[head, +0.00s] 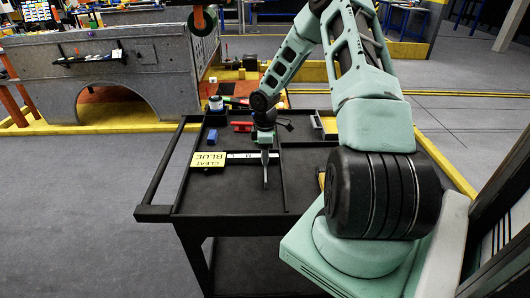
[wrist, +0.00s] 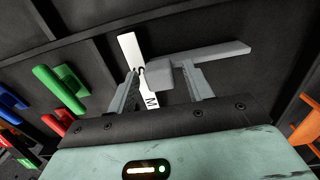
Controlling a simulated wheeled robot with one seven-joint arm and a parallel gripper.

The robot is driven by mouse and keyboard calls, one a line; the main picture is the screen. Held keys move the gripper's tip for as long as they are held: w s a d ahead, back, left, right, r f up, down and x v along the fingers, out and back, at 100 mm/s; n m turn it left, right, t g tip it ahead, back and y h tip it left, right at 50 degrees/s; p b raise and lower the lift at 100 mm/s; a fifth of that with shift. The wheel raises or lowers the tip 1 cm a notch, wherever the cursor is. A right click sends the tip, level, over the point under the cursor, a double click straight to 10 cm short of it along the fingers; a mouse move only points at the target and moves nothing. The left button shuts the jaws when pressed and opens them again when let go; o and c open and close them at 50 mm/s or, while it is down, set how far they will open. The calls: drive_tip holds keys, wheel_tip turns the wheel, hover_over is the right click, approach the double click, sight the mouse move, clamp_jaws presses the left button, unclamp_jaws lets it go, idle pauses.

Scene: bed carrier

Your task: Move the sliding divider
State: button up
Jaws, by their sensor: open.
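The sliding divider (wrist: 222,53) is a light grey bar with a block at one end in the wrist view. It crosses a white lettered strip (wrist: 128,47), on which an M shows. My gripper (wrist: 163,77) is open, with one finger on each side of the block; I cannot tell whether either touches it. In the head view my gripper (head: 264,148) points down over the black cart tray (head: 235,198). The divider (head: 266,180) shows below it as a thin grey bar pointing to the front. The strip (head: 240,155) is partly hidden behind the gripper.
A yellow "CLEAT BLUE" card (head: 209,160) lies left of the strip. A blue piece (head: 212,136) and a red piece (head: 242,127) sit toward the tray's back. Raised rims divide the tray. The front part of this compartment looks bare. An orange piece (wrist: 306,130) is at the wrist view's right.

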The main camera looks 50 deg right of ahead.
drive_tip(key=shift+c, duration=0.3)
clamp_jaws()
drive_tip(key=w+a, duration=0.2)
drive_tip(key=w, duration=0.1)
drive_tip(key=w+a, duration=0.5)
drive_tip(key=w, duration=0.1)
drive_tip(key=shift+w+a, duration=0.15)
drive_tip(key=shift+a, duration=0.25)
drive_tip(key=shift+r, duration=0.1)
drive_tip(key=shift+o, duration=0.3)
unclamp_jaws()
